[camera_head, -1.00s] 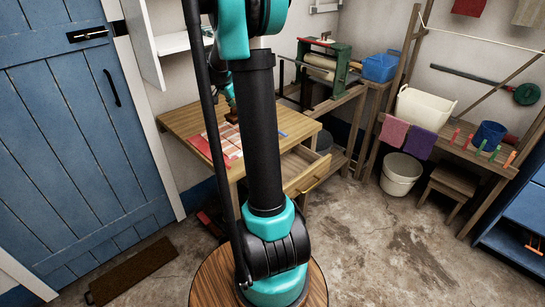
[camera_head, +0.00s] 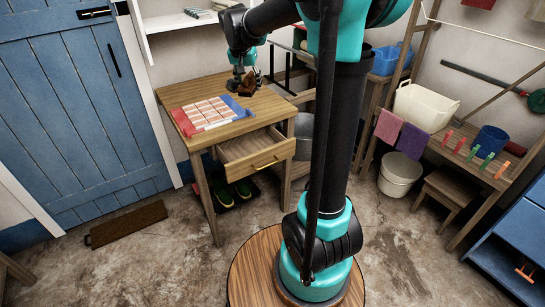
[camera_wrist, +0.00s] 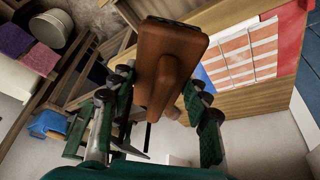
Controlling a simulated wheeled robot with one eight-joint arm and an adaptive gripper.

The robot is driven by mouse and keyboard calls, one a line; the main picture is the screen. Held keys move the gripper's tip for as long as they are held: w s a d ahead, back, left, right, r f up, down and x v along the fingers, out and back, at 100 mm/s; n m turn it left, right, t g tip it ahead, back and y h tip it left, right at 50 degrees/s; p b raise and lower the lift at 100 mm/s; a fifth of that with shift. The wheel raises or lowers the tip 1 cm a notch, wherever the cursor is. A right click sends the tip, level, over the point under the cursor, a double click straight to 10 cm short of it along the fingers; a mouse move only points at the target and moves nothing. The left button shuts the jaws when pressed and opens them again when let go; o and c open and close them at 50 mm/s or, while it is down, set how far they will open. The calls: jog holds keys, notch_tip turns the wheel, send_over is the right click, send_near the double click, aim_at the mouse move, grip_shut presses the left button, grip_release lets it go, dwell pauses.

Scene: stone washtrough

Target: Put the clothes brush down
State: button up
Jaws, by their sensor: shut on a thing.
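The brown clothes brush (camera_wrist: 168,55) is between the fingers of my gripper (camera_wrist: 157,88) in the wrist view, its narrow grip clasped and its broad body toward the top of the picture. In the head view, my gripper (camera_head: 244,82) is at the back right of the wooden table (camera_head: 183,92), with the brush (camera_head: 249,85) at its fingertips. The brush is close to the tabletop; I cannot tell whether it touches. A checked red-and-white cloth (camera_head: 207,113) with red and blue ends lies left and in front of the brush.
The table's drawer (camera_head: 258,160) stands open at the front. Green-and-black shoes (camera_head: 233,192) are below the table. A wall shelf (camera_head: 180,22) is above it. A white tub (camera_head: 425,107) and blue bucket (camera_head: 489,140) stand on a bench to the right. Bare tabletop shows around the cloth.

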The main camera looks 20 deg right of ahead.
jog(key=shift+s+f, duration=0.1)
jog(key=shift+f, duration=0.25)
notch_tip(320, 180, down, 19)
jog(key=shift+f, duration=0.5)
jog(key=o, duration=1.2)
jog(key=shift+r, duration=0.1)
